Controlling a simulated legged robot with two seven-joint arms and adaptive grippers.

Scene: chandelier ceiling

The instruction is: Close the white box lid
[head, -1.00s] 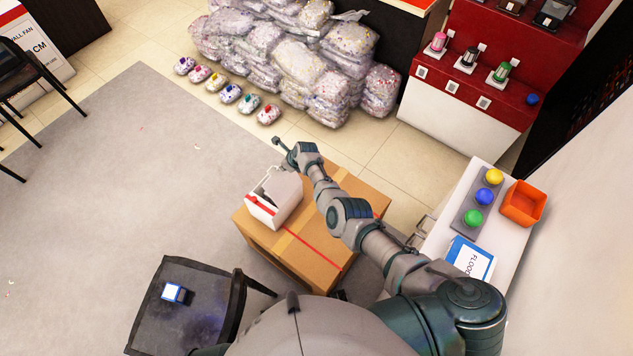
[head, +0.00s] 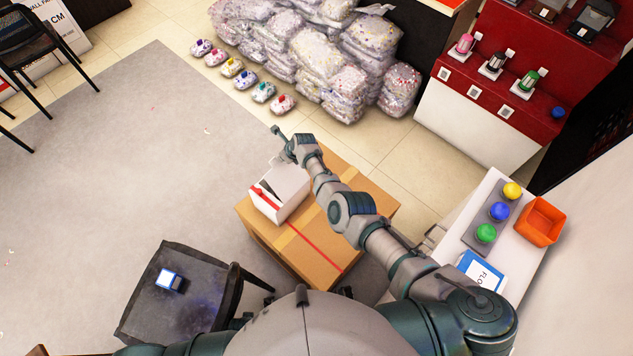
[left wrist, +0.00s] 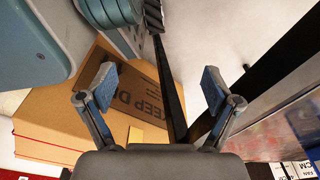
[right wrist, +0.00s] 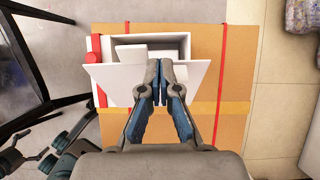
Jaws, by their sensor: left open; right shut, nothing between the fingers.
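The white box (head: 272,206) sits on a brown cardboard carton (head: 312,252) in the head view. The right wrist view shows the white box (right wrist: 180,42) from above, its inside partly visible, with a red piece (right wrist: 94,52) at its left side. Its white lid (right wrist: 112,82) is a tilted panel, not flat over the opening. My right gripper (head: 278,146) is at the box's far side; in the right wrist view the gripper (right wrist: 160,82) is shut and empty, overlapping the lid; contact is unclear. My left gripper (left wrist: 157,90) is open and empty near the carton (left wrist: 60,115).
A dark chair (head: 185,290) stands left of the carton. At right, a white counter (head: 452,240) holds coloured buttons and an orange bin (head: 540,221). Wrapped bags (head: 345,60) are piled behind.

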